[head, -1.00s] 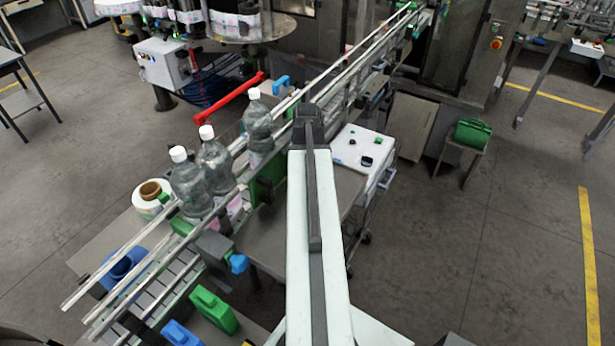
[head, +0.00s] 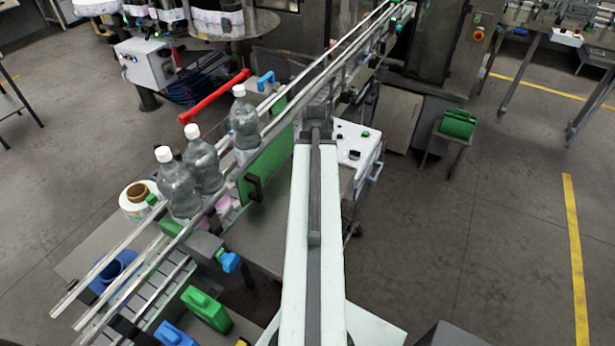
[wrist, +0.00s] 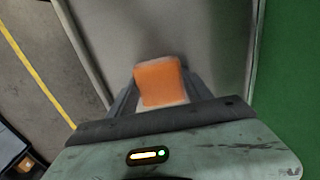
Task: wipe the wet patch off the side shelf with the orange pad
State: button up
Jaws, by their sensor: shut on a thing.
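The orange pad (wrist: 160,82) is a small block with a pale lower edge. My gripper (wrist: 158,88) is shut on it in the wrist view, with a dark finger on each side. The pad is over the grey side shelf (wrist: 218,45); I cannot tell whether it touches. In the head view the shelf (head: 262,232) lies beside the conveyor, partly behind my arm. My arm hides the gripper and pad there. I cannot make out a clear wet patch; the shelf looks slightly darker around the pad in the wrist view.
A green panel (head: 268,165) stands between the shelf and the conveyor rails (head: 150,255). Three clear bottles (head: 203,162) stand on the conveyor. A white cart (head: 362,150) is behind the shelf. Open floor (head: 480,220) lies to the right.

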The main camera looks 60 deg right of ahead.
jog(key=shift+s, duration=0.3)
jog(key=shift+d, duration=0.15)
jog(key=shift+w+a+r, duration=0.1)
jog(key=shift+w+a, duration=0.05)
jog(key=shift+w, duration=1.8)
jog(key=shift+w+a, duration=0.15)
jog(key=shift+w, duration=1.8)
notch_tip(320, 180, up, 6)
jog(key=p, duration=0.6)
